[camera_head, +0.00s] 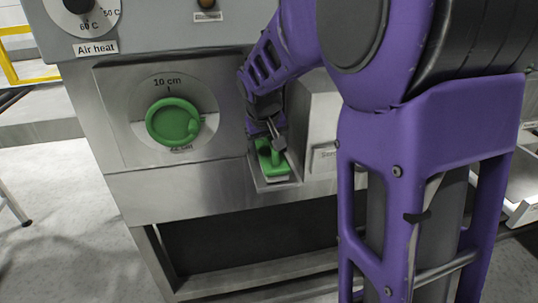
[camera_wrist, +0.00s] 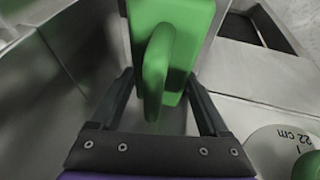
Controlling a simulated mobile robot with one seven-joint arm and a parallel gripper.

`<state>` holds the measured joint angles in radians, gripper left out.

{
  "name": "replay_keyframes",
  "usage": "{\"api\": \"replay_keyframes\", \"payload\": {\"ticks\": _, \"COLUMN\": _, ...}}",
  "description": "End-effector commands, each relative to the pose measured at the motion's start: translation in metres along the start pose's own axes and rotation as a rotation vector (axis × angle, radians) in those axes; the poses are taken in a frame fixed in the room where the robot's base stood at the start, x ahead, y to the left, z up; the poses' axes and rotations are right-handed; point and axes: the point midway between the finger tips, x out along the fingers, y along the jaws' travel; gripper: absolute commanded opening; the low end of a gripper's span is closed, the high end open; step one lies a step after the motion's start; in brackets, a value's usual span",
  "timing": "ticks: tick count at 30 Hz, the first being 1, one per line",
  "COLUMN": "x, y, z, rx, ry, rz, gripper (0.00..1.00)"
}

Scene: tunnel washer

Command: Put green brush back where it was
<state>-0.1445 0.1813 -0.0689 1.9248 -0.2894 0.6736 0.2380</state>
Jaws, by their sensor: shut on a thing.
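The green brush (camera_head: 268,160) has a raised green handle and a pale lower edge. It is at the small steel holder (camera_head: 256,180) on the machine's front; I cannot tell whether it rests in the holder or hangs just above it. My gripper (camera_head: 273,135) reaches down to it from above and is shut on it. In the wrist view the green brush (camera_wrist: 172,25) lies between the two dark fingers of my gripper (camera_wrist: 159,75), with its handle toward the camera. The exact finger contact is hard to see.
A green knob (camera_head: 173,122) with a cm scale is on the steel panel left of the holder. A labelled steel box (camera_head: 318,115) stands close on the right. A dial marked Air heat (camera_head: 84,14) is at the upper left. Open floor (camera_head: 65,220) lies left.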

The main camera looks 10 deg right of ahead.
Motion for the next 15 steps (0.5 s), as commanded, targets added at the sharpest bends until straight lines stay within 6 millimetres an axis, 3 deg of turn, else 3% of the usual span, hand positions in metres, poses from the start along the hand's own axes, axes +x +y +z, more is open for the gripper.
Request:
{"api": "replay_keyframes", "payload": {"ticks": 13, "x": 0.006, "y": -0.003, "z": 0.0052, "rx": 0.0, "ry": 0.002, "rz": 0.0, "gripper": 0.26}}
{"api": "replay_keyframes", "payload": {"ticks": 14, "x": 0.0046, "y": -0.0027, "z": 0.0047, "rx": 0.0, "ry": 0.002, "rz": 0.0, "gripper": 0.84}}
{"api": "replay_keyframes", "payload": {"ticks": 15, "x": 0.0044, "y": -0.0027, "z": 0.0046, "rx": 0.0, "ry": 0.002, "rz": 0.0, "gripper": 0.91}}
